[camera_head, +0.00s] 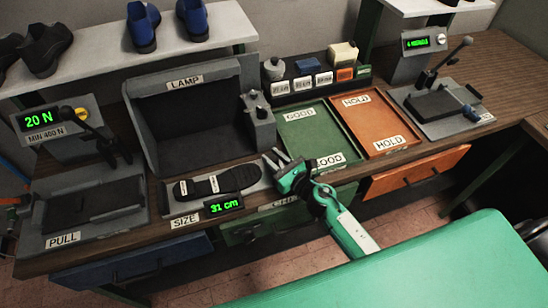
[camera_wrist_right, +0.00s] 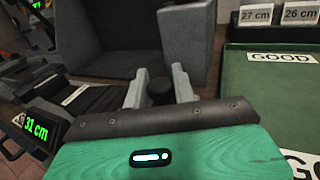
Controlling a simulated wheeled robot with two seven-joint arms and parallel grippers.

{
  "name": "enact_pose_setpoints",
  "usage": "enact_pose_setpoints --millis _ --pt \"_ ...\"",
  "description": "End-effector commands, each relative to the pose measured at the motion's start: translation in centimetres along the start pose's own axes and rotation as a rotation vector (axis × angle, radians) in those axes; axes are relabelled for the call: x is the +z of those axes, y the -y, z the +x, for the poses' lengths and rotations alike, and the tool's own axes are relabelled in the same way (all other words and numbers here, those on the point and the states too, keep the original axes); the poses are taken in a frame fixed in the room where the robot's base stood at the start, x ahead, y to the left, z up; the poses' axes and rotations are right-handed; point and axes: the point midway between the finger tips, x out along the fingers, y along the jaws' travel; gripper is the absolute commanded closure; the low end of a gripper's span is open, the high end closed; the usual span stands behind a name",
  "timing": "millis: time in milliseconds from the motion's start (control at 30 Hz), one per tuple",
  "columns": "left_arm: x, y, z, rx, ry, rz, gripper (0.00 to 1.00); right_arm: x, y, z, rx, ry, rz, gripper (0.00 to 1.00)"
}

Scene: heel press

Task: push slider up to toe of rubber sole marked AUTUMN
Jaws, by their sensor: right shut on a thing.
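The black rubber sole (camera_head: 235,178) lies flat on the grey size gauge (camera_head: 178,207), with two pale labels near its left end; their words are too small to read. Its rounded right end is close to my right gripper. A display (camera_head: 224,205) in front reads 31 cm. My right gripper (camera_head: 278,161) is at the gauge's right end. In the right wrist view its two fingers (camera_wrist_right: 158,90) are on either side of a dark rounded knob (camera_wrist_right: 159,91), apparently the slider's. The rest of the slider is hidden. My left gripper is not in view.
Behind the gauge is the grey LAMP box (camera_head: 185,83). To the right are the empty green GOOD tray (camera_head: 305,135) and orange HOLD tray (camera_head: 370,125). Presses stand at left (camera_head: 95,205) and far right (camera_head: 440,105). Small blocks and size cards sit behind the trays.

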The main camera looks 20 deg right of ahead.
Motion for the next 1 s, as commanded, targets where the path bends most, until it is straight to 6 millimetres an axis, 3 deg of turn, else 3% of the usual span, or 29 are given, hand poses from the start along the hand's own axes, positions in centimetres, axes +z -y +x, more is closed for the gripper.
enact_pose_setpoints --millis 267,500,533,633,1000 --pt "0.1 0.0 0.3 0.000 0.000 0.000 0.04 0.0 -2.7 1.1 0.001 0.001 0.000 0.86" --pt "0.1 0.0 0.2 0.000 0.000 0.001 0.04 0.0 -2.8 1.1 0.001 0.001 0.000 0.86" --pt "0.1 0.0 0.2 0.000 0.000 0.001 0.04 0.0 -2.8 1.1 0.001 0.001 0.000 0.71" --pt "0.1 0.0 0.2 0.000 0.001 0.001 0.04 0.0 -2.8 1.1 0.000 0.000 0.000 0.54" --pt "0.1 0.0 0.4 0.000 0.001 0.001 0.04 -0.1 -2.7 0.6 0.000 0.000 -0.001 0.54"
